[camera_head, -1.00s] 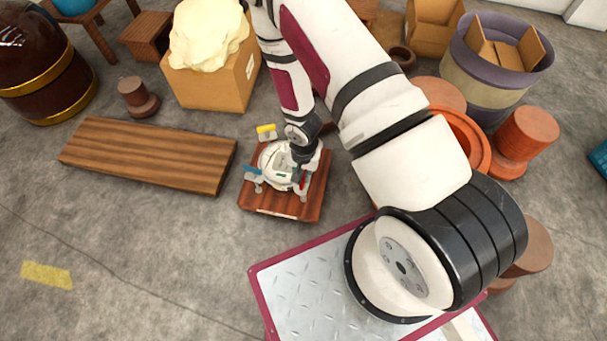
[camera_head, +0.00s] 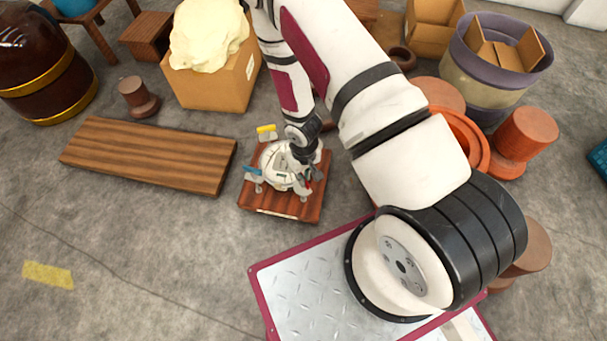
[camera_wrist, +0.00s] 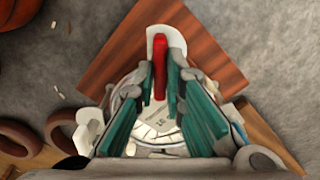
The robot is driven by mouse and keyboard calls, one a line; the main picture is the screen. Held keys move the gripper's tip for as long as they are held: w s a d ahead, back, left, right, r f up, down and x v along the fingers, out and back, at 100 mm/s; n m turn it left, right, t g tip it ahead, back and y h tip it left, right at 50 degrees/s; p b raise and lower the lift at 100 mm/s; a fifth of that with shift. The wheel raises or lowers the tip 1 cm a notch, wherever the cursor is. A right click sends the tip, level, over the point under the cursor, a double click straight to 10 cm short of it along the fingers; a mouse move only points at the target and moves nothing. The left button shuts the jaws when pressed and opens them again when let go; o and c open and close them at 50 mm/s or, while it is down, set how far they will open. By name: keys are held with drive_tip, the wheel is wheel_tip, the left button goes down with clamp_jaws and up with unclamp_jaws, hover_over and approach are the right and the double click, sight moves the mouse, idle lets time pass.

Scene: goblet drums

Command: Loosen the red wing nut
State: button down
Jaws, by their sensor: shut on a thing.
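The red wing nut (camera_wrist: 171,66) stands upright in the wrist view, in a pale bracket at the rim of a round white drum (camera_wrist: 160,125). My gripper (camera_wrist: 161,84) has its teal-padded fingers on either side of the red nut and is shut on it. The fingers hide part of the nut and drum. In the head view, my gripper (camera_head: 304,174) is low over the near right side of the drum (camera_head: 275,165), with the red nut (camera_head: 309,186) partly showing. A yellow wing nut (camera_head: 266,129) and a blue one (camera_head: 253,170) are on other sides.
The drum sits on a small wooden board (camera_head: 270,207) on the floor. A long wooden plank (camera_head: 150,155) lies to the left. A cardboard box (camera_head: 215,85) stands behind. Orange pots and drums (camera_head: 525,135) crowd the right. Open floor lies at the front left.

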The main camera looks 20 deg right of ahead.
drive_tip(key=n, duration=0.4)
drive_tip(key=shift+n, duration=0.3)
drive_tip(key=n, duration=0.3)
drive_tip(key=shift+n, duration=0.4)
drive_tip(key=n, duration=0.4)
drive_tip(key=shift+p, duration=0.35)
drive_tip(key=shift+n, duration=2.1)
drive_tip(key=c, duration=1.7)
unclamp_jaws()
drive_tip(key=shift+o, duration=0.2)
